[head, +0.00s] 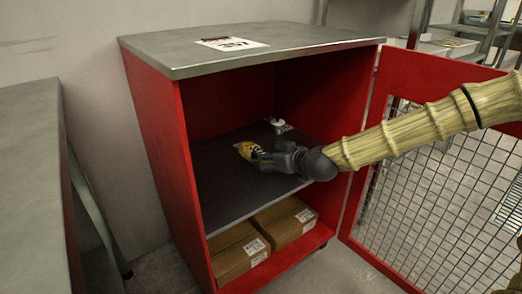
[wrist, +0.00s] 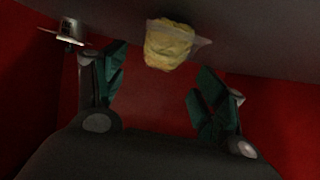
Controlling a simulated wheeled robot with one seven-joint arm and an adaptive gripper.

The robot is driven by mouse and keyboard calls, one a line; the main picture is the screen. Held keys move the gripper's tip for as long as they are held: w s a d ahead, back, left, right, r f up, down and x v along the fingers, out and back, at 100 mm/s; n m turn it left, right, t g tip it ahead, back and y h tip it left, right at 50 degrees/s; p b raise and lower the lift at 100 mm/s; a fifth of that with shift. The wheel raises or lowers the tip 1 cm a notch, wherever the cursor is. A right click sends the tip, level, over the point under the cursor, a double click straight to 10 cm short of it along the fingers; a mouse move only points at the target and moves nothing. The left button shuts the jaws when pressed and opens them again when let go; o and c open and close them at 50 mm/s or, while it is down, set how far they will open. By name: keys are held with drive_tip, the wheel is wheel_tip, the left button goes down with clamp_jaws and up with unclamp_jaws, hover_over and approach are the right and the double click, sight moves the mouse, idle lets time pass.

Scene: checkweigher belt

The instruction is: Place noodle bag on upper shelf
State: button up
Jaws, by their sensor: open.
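The noodle bag (head: 246,150), yellow in clear wrap, lies on the dark upper shelf (head: 228,196) inside the red cabinet. My gripper (head: 264,160) is inside the cabinet just to the right of the bag, low over the shelf, and partly overlaps it in the head view. In the wrist view the bag (wrist: 170,42) rests on the grey shelf surface, ahead of my fingers. My gripper (wrist: 158,75) shows its two green-padded fingers spread apart, with nothing held between them. Whether a fingertip touches the bag I cannot tell.
A small metal item (head: 279,126) stands further back on the shelf; it also shows in the wrist view (wrist: 70,29). Cardboard boxes (head: 286,222) fill the level below. The mesh door (head: 440,180) stands open at right. The cabinet top (head: 170,48) carries a printed sheet (head: 232,43).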

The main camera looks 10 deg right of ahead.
drive_tip(key=p+v, duration=0.1)
drive_tip(key=v, duration=0.3)
drive_tip(key=shift+w+r, duration=0.1)
drive_tip(key=shift+s+d, duration=0.2)
drive_tip(key=shift+s, duration=0.3)
